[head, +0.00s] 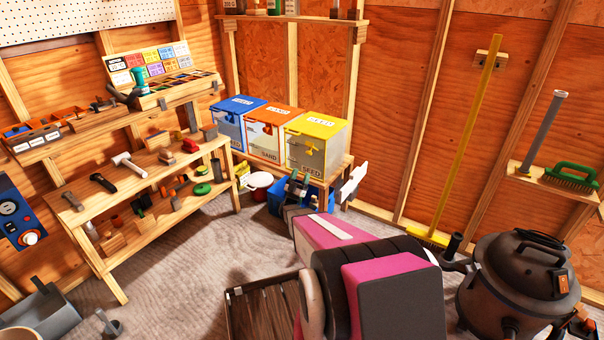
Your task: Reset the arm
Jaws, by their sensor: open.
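My pink, grey and white arm (335,232) reaches up from the bottom middle of the head view. My gripper (322,190) is at its far end, small in the picture and partly hidden by the arm. It is open, and I see nothing held in it. It is in front of the low stand with the bins, near a blue container (277,202) on the floor. I cannot tell exactly how far it is from that container.
A wooden workbench (120,246) with tools on its shelves stands at left. Blue (230,133), orange (268,140) and yellow (312,150) lidded bins stand at the back. A dark shop vacuum (510,290) is at right, near a yellow broom (466,130). Grey floor (185,265) is open at centre left.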

